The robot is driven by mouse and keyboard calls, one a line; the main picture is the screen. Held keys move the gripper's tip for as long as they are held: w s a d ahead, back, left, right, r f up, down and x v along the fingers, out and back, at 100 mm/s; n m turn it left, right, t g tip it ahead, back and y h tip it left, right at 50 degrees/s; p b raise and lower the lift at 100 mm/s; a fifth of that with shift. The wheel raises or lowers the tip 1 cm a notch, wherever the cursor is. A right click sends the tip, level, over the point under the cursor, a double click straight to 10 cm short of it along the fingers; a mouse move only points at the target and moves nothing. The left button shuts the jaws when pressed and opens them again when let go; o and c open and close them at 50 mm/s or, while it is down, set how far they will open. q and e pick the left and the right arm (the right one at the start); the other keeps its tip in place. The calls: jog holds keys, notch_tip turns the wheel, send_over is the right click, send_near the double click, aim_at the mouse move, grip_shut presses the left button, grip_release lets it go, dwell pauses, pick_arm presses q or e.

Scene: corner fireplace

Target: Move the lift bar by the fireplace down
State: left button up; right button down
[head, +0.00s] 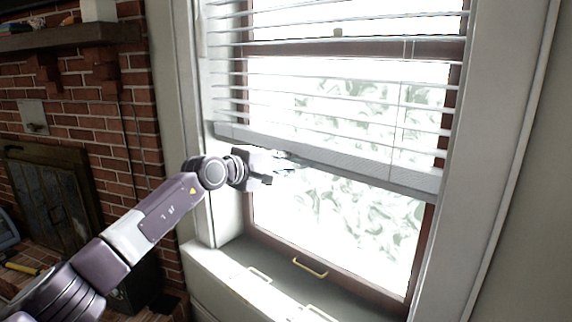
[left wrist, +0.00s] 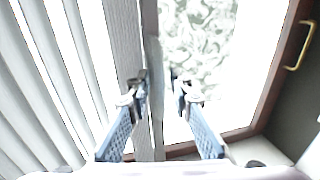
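The lift bar (head: 370,172) is the pale bottom rail of the white blind, about halfway down the window by the brick fireplace. In the left wrist view the lift bar (left wrist: 122,35) runs as an upright strip left of centre. My left gripper (head: 288,163) is at the left part of the bar, overlapping its lower edge in the head view. In the left wrist view its blue fingers (left wrist: 160,95) are apart, with the bar's edge showing between the tips. I cannot tell whether they touch it. My right gripper is not in view.
White slats (head: 340,75) hang above the bar. Bright glass (head: 340,215) shows below it, within a brown window frame. A brass handle (head: 310,268) is on the lower sash, above a light sill cabinet (head: 235,275). The brick fireplace (head: 75,110) with its mantel stands left.

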pick_arm(q)
jog(key=shift+a, duration=0.1)
jog(key=shift+s+a+r, duration=0.2)
jog(key=shift+s+a, duration=0.15)
jog(key=shift+a, duration=0.05)
jog(key=v, duration=1)
jog(key=shift+s+a, duration=0.15)
jog(key=shift+s, duration=0.2)
